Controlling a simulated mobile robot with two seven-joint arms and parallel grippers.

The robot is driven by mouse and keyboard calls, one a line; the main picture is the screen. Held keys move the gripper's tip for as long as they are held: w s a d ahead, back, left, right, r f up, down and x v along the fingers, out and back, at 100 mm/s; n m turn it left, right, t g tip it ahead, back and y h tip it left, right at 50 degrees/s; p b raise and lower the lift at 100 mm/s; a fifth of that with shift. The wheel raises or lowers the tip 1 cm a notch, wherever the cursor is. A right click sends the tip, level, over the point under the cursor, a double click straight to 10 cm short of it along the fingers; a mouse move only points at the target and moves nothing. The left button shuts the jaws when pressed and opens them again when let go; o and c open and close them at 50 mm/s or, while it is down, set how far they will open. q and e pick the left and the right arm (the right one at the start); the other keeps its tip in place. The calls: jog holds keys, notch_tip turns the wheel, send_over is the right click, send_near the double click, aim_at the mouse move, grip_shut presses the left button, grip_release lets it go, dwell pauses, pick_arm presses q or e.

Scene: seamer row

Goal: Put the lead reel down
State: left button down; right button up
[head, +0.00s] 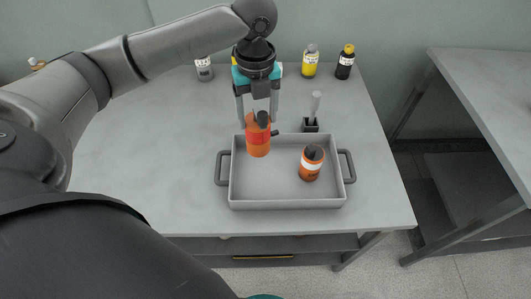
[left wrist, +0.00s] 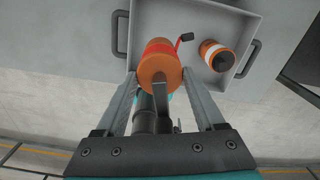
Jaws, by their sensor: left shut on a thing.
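The lead reel (head: 257,143) is an orange cylinder with a red band and a small dark crank. It hangs upright below my left gripper (head: 258,116), over the back left part of the grey tray (head: 270,203). My left gripper is shut on the reel at its top. In the left wrist view the reel (left wrist: 158,67) shows between the fingertips, over the tray (left wrist: 185,12). I cannot tell whether its base touches the tray floor. My right gripper is not in view.
An orange canister with a white band (head: 311,165) stands in the tray's right half. A dark holder with a pale brush-like tool (head: 311,124) is behind the tray. Bottles (head: 309,64) line the table's back. The table's left side (head: 130,150) is clear.

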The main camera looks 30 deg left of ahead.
aim_at(259, 150)
pick_arm(q)
notch_tip(259, 150, down, 8)
jog(key=shift+d+r+b, duration=0.1)
jog(key=shift+r+b, duration=0.1)
jog(key=shift+b, duration=0.4)
jog(key=shift+f, duration=0.45)
notch_tip(259, 150, down, 4)
jog(key=shift+r+b, duration=0.2)
jog(key=shift+b, duration=0.3)
jog(key=shift+f, duration=0.1)
jog(key=shift+f, duration=0.15)
grip_release()
